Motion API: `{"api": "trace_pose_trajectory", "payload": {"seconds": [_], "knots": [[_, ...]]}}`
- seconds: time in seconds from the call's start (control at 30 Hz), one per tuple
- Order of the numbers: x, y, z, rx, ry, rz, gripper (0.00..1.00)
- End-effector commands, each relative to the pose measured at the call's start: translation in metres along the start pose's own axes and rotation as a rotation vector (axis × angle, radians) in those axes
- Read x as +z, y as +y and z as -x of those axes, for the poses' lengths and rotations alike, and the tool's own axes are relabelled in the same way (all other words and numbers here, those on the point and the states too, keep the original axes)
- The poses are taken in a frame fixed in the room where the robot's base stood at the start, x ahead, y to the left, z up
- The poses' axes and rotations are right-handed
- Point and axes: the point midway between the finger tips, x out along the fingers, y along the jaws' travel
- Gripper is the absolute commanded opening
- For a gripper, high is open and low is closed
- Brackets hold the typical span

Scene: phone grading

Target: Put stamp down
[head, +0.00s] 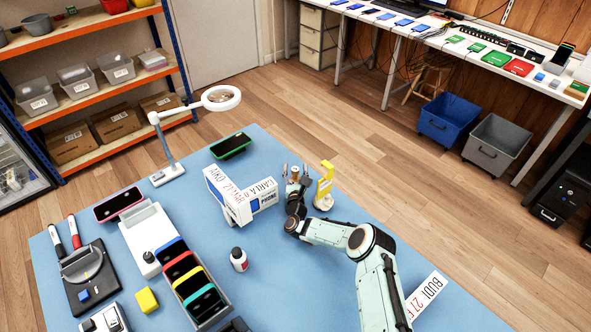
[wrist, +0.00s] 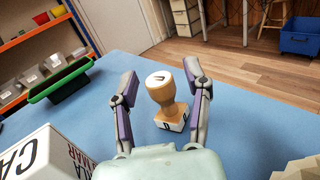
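My gripper (wrist: 160,72) is open, with one finger on each side of the handle and a visible gap at both sides. In the head view my gripper (head: 295,172) is beside the yellow stand (head: 325,183), and the stamp (head: 294,180) shows small between the fingers, partly hidden.
White lettered boxes (head: 240,195) stand left of my gripper. A lettered white card (head: 425,295) lies right of my arm.

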Motion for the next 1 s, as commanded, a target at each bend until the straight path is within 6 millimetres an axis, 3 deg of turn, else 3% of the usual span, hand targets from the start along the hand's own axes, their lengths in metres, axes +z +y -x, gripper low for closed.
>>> {"api": "trace_pose_trajectory", "payload": {"seconds": [0.27, 0.43, 0.8, 1.0], "knots": [[0.002, 0.000, 0.000, 0.000, 0.000, 0.000, 0.50], [0.002, 0.001, 0.013, 0.004, 0.000, 0.000, 0.50], [0.001, 0.003, 0.090, 0.008, 0.003, 0.003, 0.50], [0.001, 0.002, 0.115, 0.005, 0.002, 0.002, 0.50]]}}
